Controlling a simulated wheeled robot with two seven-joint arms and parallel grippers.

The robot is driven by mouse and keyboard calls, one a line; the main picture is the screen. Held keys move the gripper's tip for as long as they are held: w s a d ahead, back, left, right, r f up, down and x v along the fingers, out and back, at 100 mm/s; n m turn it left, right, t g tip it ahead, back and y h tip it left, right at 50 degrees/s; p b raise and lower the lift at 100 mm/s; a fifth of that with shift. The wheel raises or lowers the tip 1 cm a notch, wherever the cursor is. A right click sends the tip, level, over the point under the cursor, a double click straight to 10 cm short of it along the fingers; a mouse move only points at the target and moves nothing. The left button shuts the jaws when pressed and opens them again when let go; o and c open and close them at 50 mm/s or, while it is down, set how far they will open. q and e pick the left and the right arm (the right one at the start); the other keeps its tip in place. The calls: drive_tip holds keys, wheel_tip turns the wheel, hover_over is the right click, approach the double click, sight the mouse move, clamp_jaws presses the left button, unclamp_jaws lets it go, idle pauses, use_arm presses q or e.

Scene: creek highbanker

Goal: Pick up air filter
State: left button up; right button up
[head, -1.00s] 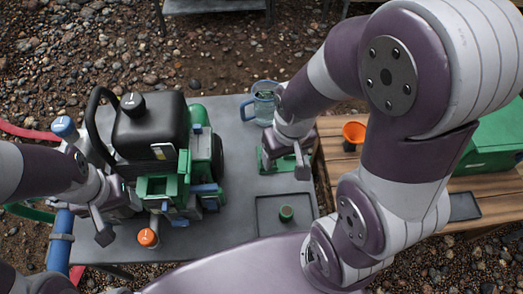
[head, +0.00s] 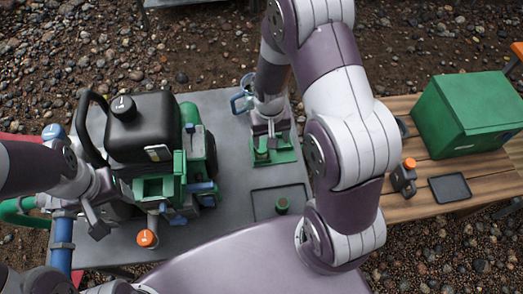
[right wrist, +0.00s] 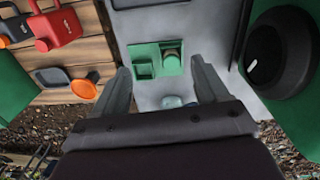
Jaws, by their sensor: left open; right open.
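A small olive-green cylinder stands in the right recess of a green holder (right wrist: 145,75) in the right wrist view; the cylinder (right wrist: 172,59) may be the air filter. The holder (head: 286,155) also shows in the head view on the grey table. My left gripper (head: 97,215) is open, left of the engine.
A black and green engine pump (head: 147,135) stands on the left of the grey table (head: 232,205). A blue-handled jug (head: 240,100) is behind the holder, partly hidden. A wooden table (head: 415,205) at right carries a green box (head: 468,115).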

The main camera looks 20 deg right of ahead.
sight(261, 148)
drive_tip(key=w+d+f+m+t, duration=0.1)
drive_tip(key=w+f+m, duration=0.2)
drive_tip(key=w+f, duration=0.3)
drive_tip(key=f, duration=0.3)
drive_tip(key=w+f, duration=0.1)
drive_tip(key=f, duration=0.3)
drive_tip(key=f+b, duration=0.1)
drive_tip(key=f, duration=0.2)
drive_tip(key=shift+w+a+f, duration=0.15)
drive_tip(key=shift+w+a, duration=0.05)
drive_tip(key=shift+w, duration=0.15)
clamp_jaws()
